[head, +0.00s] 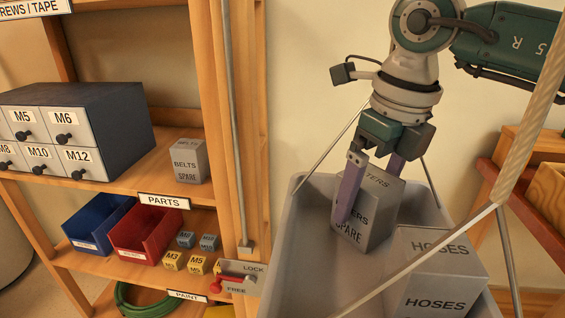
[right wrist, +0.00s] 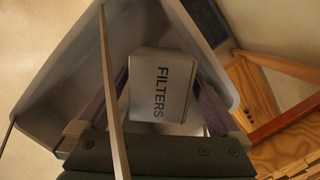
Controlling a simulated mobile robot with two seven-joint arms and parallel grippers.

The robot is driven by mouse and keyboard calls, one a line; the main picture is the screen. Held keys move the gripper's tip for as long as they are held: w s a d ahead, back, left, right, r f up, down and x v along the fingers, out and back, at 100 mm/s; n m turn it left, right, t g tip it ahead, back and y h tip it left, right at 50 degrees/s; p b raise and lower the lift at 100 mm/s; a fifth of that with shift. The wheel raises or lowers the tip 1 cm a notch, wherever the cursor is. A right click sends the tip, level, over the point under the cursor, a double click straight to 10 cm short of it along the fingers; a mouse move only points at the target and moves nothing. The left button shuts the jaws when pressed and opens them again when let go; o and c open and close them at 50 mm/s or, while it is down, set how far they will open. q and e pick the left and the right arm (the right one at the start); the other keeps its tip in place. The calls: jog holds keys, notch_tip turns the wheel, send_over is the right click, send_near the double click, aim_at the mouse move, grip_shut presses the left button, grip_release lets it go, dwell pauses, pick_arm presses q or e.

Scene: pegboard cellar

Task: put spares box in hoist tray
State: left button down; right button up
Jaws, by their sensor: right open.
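A grey box marked FILTERS and SPARE (head: 374,226) sits inside the grey hoist tray (head: 298,236), slightly tilted in the picture. My right gripper (head: 366,198) reaches down into the tray with its purple-grey fingers open, one on either side of this box. In the right wrist view the FILTERS box (right wrist: 162,88) shows between the spread fingers. A second grey box, marked HOSES (head: 440,270), is beside it at the tray's near right. Another grey box, marked BELTS and SPARE (head: 188,161), stands on the wooden shelf at left. My left gripper is out of view.
Thin hanger rods (head: 420,262) slant across the tray; one crosses close to the wrist camera. Left shelves hold a drawer cabinet (head: 120,115), a blue bin (head: 98,222), a red bin (head: 150,228) and small marked blocks. A red-handled LOCK/FREE lever (head: 232,284) sits by the tray.

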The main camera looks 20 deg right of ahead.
jog(key=r, duration=0.4)
jog(key=s+r, duration=0.1)
jog(key=r, duration=0.7)
jog(key=shift+s+d+r+b, duration=0.1)
jog(key=shift+s+d+b, duration=0.1)
jog(key=shift+s+b, duration=0.2)
